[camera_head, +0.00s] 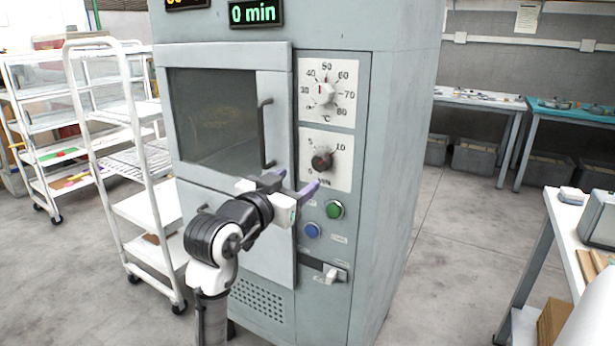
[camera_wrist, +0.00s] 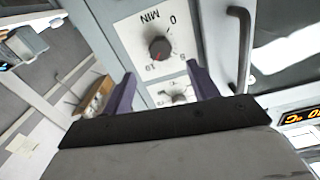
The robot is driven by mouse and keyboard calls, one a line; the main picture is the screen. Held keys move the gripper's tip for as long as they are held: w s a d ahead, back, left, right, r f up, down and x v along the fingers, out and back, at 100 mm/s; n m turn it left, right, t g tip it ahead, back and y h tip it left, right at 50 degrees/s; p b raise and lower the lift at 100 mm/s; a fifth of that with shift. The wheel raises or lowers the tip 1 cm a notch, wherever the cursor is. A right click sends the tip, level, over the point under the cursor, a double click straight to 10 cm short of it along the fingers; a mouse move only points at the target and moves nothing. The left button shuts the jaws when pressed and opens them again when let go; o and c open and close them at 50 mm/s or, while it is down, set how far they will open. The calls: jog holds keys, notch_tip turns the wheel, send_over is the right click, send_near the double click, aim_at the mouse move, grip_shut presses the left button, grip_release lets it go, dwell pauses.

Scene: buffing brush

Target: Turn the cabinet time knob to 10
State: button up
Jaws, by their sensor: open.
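The time knob (camera_head: 321,161) is dark and round with a red mark. It sits on a white dial plate (camera_head: 343,177) labelled MIN, with 10 at the upper right, on the front of the grey-green cabinet (camera_head: 395,130). The display (camera_head: 255,13) above reads 0 min. In the wrist view the knob (camera_wrist: 160,48) appears beyond the fingers, with the dial turned over. My gripper (camera_head: 296,181) is open and empty, with purple fingers just below and in front of the knob. In the wrist view the gripper (camera_wrist: 159,72) shows its fingers apart, not touching the knob.
A temperature knob (camera_head: 326,93) is above the time dial. A door handle (camera_head: 266,132) stands out to the left. A green button (camera_head: 334,209), a blue button (camera_head: 312,230) and a lever switch (camera_head: 331,274) are below.

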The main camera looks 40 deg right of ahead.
jog(key=shift+v, duration=2.75)
